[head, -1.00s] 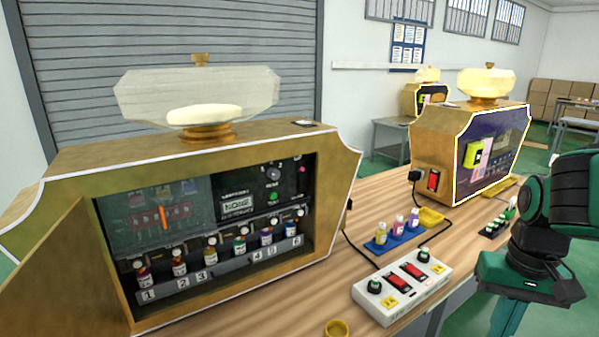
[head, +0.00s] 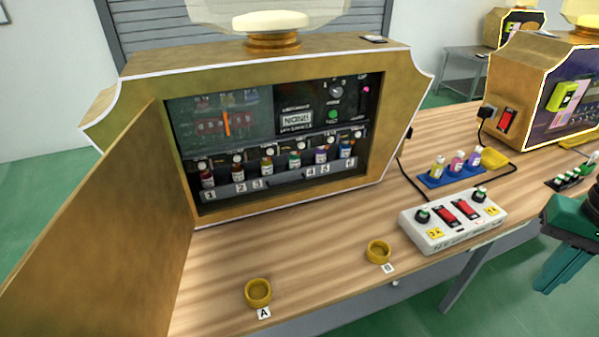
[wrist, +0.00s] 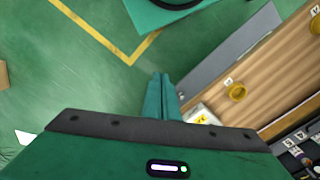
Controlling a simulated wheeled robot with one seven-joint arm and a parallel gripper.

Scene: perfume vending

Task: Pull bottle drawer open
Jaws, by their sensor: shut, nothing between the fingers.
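The bottle drawer (head: 285,180) is a grey tray with numbered labels low inside the open perfume machine (head: 300,65). Several small bottles with coloured liquid stand in a row in it, under the dispensing heads. It looks pushed in. My gripper (head: 562,272) is at the right edge of the head view, past the table's front edge and well away from the drawer. In the wrist view my gripper (wrist: 160,92) points down over the green floor, its fingers together and empty. The labelled drawer front (wrist: 296,150) shows at the lower right there.
The machine's door (head: 110,240) stands open at the left. Yellow rings (head: 258,292) marked A and B sit on the wooden table (head: 340,220). A white switch box (head: 452,222) and a blue bottle tray (head: 448,178) stand at the right. A second machine (head: 545,90) is behind.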

